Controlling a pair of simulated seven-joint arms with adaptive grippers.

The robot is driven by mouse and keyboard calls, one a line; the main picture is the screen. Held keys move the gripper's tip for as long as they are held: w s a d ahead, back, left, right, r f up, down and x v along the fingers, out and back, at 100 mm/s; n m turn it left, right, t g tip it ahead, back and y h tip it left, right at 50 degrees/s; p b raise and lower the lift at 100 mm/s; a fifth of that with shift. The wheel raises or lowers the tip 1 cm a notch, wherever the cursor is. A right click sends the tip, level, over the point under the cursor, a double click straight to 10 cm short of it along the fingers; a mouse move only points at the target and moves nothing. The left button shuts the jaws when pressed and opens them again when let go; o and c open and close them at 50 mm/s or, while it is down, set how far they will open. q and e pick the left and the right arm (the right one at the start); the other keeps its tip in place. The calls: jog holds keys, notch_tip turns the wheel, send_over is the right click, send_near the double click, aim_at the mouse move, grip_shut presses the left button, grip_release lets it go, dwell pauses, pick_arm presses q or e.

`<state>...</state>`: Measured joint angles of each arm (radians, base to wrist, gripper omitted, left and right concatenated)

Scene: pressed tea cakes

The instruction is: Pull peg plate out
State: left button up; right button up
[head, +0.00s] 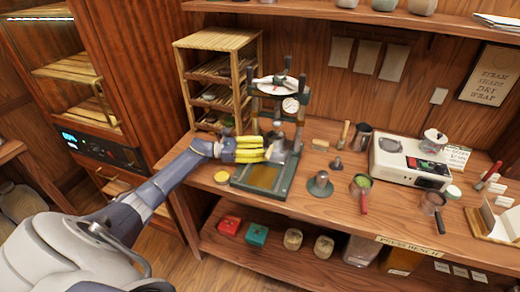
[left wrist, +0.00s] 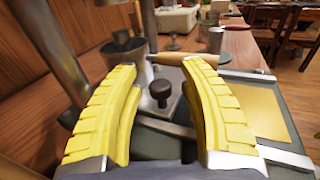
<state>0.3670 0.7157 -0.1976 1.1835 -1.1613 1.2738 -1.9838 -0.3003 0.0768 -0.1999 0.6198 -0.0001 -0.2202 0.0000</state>
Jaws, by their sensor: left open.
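The press (head: 292,125) stands on the bench, with a round handwheel on top and a dial gauge on its frame. In the left wrist view, a grey metal plate with a dark upright knob (left wrist: 160,93) lies at the press base; I take it to be the peg plate. My left gripper (head: 265,150), with yellow fingers, reaches into the press from the left. It is open, and in the left wrist view its fingers (left wrist: 162,72) stand on either side of the knob, with gaps visible. In the head view the fingers largely hide the plate. My right gripper is not in view.
A brass-coloured panel (head: 262,176) lies in the front of the press base. A yellow round tin (head: 221,177) is left of it. A wooden rack (head: 215,85) stands behind.

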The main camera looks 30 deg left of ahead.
pick_arm(q)
jog(key=shift+c, duration=0.4)
grip_shut()
